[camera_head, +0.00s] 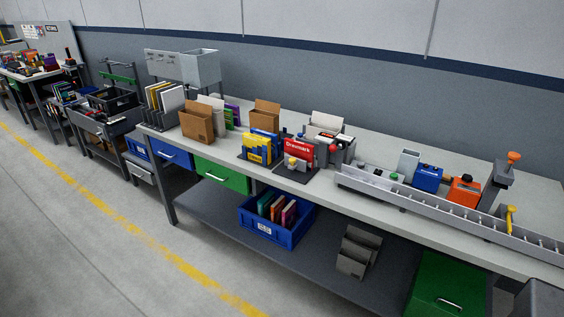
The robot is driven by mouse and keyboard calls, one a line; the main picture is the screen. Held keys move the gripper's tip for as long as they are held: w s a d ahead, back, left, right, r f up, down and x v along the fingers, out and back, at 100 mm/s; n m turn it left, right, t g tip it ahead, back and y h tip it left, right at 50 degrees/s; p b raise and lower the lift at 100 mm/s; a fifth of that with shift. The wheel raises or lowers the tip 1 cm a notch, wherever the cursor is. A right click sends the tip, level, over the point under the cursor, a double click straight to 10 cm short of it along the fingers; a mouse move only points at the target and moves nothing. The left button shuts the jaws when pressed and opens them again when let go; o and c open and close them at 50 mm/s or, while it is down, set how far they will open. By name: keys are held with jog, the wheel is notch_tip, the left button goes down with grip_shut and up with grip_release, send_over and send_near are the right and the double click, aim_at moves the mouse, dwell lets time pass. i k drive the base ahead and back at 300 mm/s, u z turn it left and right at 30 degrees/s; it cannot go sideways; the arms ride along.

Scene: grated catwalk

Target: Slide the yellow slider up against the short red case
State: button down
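A red case (298,147) with white lettering stands upright on the workbench, near the middle of the view. Directly in front of it is a small pale grey piece with a yellow top (292,161), on a dark base (294,179). This may be the yellow slider; any gap between it and the red case is too small to tell. Another yellow upright piece (510,219) stands at the long grey rail on the right, far from the red case. I cannot tell for sure which is the slider. My gripper is not in view.
Yellow and blue cases (257,148) stand just left of the red case. Brown boxes (197,122) are further left. Blue (428,178) and orange (464,190) blocks stand behind the rail (438,208). A blue bin (268,231) is on the lower shelf. The floor in front is clear.

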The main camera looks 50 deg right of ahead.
aim_at(293, 165)
jog(key=z, duration=0.05)
jog(key=i, duration=1)
jog(key=u, duration=0.15)
jog(key=k, duration=0.95)
jog(key=z, duration=0.15)
jog(key=i, duration=0.65)
